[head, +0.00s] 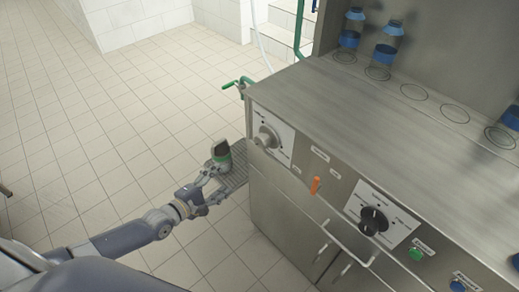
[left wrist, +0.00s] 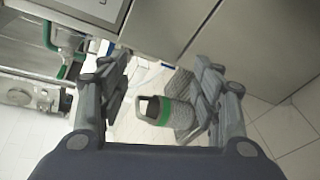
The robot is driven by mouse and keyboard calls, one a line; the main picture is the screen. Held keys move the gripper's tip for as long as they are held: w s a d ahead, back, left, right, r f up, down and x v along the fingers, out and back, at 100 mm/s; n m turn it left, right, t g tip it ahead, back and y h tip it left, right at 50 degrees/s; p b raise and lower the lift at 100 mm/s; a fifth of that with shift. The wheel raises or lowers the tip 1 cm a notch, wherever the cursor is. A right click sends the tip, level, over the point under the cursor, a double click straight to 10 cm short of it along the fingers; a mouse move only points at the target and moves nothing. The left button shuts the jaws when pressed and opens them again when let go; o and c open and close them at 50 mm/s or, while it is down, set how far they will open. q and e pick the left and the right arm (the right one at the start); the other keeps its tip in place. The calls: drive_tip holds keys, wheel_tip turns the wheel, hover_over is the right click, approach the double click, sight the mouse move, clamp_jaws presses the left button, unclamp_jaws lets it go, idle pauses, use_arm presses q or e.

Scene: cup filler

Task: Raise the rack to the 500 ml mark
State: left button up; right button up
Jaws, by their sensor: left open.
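A grey cup with a green band (head: 221,153) is at the plate; in the left wrist view the cup (left wrist: 168,111) appears between my fingers. My left gripper (head: 212,183) is open, just in front of the plate and cup. The left wrist view shows its spread fingers (left wrist: 162,80); contact with the plate cannot be told. No 500 ml mark is readable. My right gripper is out of view.
Blue-banded bottles (head: 386,45) stand on top.

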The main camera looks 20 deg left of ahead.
sight(259, 144)
use_arm(q)
drive_tip(key=d+r+n+t+h+b, duration=0.25)
drive_tip(key=d+r+n+h, duration=0.2)
drive_tip(key=r+n, duration=0.65)
drive_tip(key=w+d, duration=0.2)
drive_tip(key=w+d+r+m, duration=0.1)
drive_tip(key=w+d, duration=0.1)
drive_tip(key=w, duration=0.1)
drive_tip(key=w+d+m+g+y+p, duration=0.1)
drive_tip(key=w+d, duration=0.1)
drive_tip(key=w, duration=0.1)
drive_tip(key=shift+w+r, duration=0.2)
drive_tip(key=shift+r, duration=0.1)
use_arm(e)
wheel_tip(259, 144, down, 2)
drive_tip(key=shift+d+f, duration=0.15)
use_arm(q)
drive_tip(key=shift+c, duration=0.6)
drive_tip(key=c, duration=0.9)
